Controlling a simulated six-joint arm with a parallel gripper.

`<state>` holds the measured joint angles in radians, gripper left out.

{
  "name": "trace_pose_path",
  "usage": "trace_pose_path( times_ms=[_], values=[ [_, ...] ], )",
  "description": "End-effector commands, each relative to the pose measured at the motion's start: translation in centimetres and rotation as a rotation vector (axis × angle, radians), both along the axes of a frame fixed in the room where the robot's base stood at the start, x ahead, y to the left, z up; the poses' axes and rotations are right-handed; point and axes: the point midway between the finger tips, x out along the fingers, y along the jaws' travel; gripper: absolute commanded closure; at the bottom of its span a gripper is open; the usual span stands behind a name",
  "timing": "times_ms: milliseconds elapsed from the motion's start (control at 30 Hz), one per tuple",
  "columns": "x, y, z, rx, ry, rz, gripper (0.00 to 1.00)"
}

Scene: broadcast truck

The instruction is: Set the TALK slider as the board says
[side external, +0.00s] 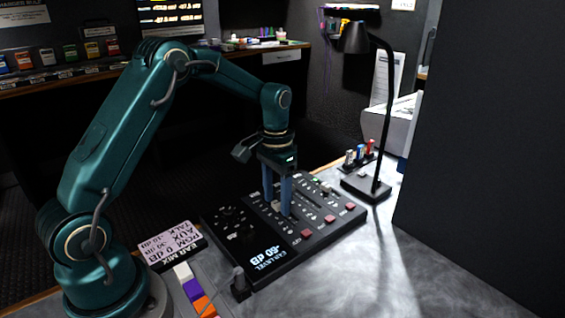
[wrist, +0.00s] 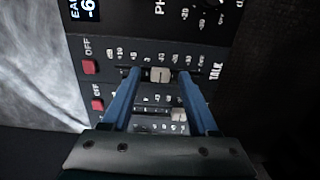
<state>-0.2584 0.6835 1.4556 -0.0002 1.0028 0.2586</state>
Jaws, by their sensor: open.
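The TALK slider's pale cap (wrist: 160,75) sits near the middle of its slot, beside the TALK label (wrist: 215,72). My gripper (wrist: 160,77) is open, with one blue finger on each side of the cap and a gap to each. In the side view my gripper (side external: 277,208) points down at the black mixer panel (side external: 325,232). The panel display (side external: 265,257) reads EAR LEVEL -60 dB.
Another slider cap (wrist: 178,114) lies in a neighbouring row. Red buttons (wrist: 89,67) line the panel edge. A desk lamp (side external: 366,188) stands behind the panel, near a small rack of coloured items (side external: 360,155). Coloured blocks (side external: 193,290) lie in front. The right counter is clear.

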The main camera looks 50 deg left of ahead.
Motion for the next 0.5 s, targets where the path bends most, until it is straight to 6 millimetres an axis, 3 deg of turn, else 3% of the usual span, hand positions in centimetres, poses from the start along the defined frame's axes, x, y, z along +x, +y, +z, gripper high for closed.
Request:
trace_pose_path(
  times_ms=[300, 500],
  values=[
    [0.1, 0.0, 3.8, 0.001, -0.005, 0.000, 0.40],
    [0.0, 0.0, 5.1, 0.001, -0.002, 0.000, 0.40]
  ],
)
